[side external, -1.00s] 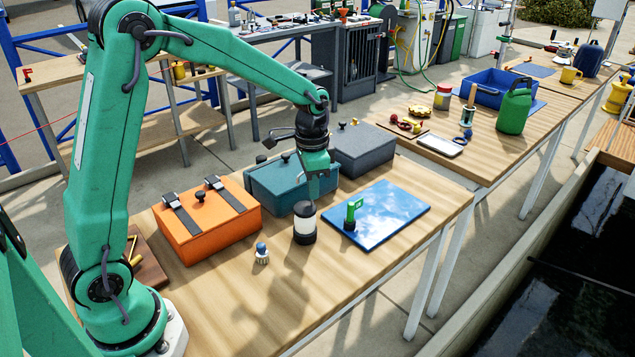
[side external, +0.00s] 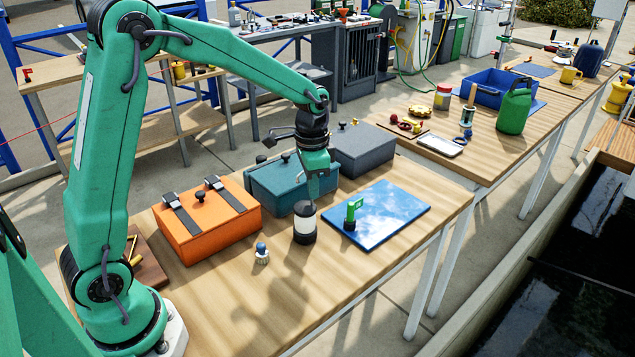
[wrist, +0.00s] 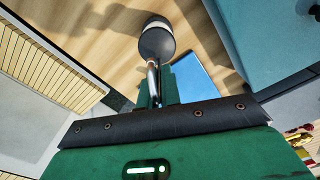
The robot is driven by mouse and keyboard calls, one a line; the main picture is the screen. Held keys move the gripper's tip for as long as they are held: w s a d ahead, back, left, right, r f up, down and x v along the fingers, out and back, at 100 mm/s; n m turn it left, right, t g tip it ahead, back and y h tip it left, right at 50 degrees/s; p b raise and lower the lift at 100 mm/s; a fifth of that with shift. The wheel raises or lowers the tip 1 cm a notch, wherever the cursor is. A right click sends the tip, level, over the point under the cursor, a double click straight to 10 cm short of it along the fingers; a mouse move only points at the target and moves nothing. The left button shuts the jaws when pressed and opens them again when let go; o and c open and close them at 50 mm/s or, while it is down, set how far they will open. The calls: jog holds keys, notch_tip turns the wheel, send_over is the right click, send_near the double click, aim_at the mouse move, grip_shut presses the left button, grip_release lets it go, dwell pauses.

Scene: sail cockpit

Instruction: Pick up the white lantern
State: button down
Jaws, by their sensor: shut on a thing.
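The white lantern (side external: 305,222) has a white body between a black top and a black base. It is upright at the table's middle in the side view, and I see no clear gap under it. In the wrist view the lantern (wrist: 156,38) shows at the top, with a pale metal handle running toward my jaws. My gripper (side external: 308,195) is directly above the lantern, pointing down, shut on it at its top. The exact contact is small in the side view and partly hidden in the wrist view.
A blue shiny panel (side external: 385,222) with a green-handled tool (side external: 351,214) lies right of the lantern. An orange case (side external: 205,226), a teal case (side external: 280,184) and a grey case (side external: 363,150) stand behind. A small blue-topped item (side external: 261,253) stands left. The front table strip is clear.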

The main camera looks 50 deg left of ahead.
aim_at(314, 207)
jog(key=shift+r, duration=0.6)
jog(key=s+d+r, duration=0.5)
jog(key=d+r, duration=0.4)
jog(key=d, duration=0.1)
jog(key=shift+s+d+r, duration=0.15)
jog(key=shift+s+r, duration=0.1)
jog(key=shift+r, duration=0.1)
